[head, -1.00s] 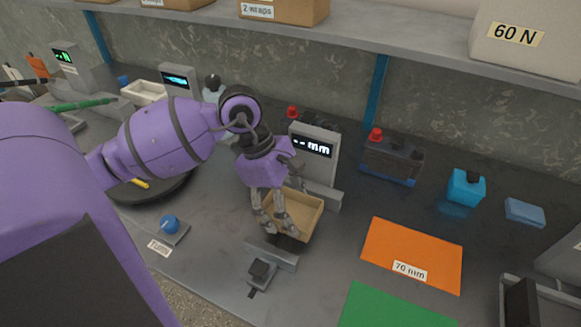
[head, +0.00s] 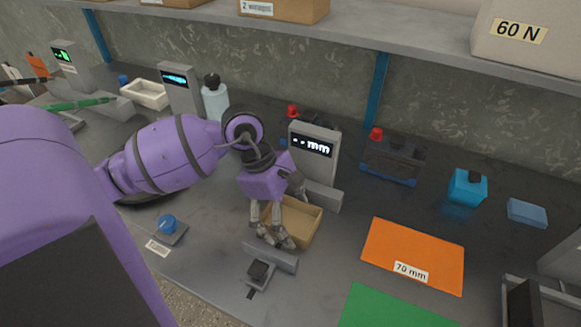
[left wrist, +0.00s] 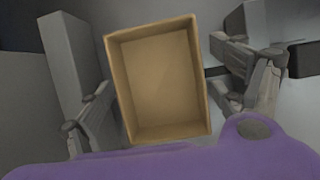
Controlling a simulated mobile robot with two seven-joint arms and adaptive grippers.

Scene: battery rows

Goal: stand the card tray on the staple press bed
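The card tray (head: 304,226) is a tan, open-topped box, empty inside. It sits in front of the grey gauge with the "mm" display (head: 313,148). In the left wrist view the tray (left wrist: 160,85) fills the middle. My left gripper (head: 277,238) is low at the tray's left and near side. Its fingers stand apart on either side of the tray in the wrist view, with small gaps showing. The gripper hides part of the tray in the head view. I cannot tell the staple press bed for sure. My right gripper is not in view.
A grey jaw with a slider (head: 272,258) stands in front of the tray. An orange mat (head: 412,253) and a green mat (head: 390,308) lie to the right. A grey-framed dark device (head: 525,303) is at the lower right.

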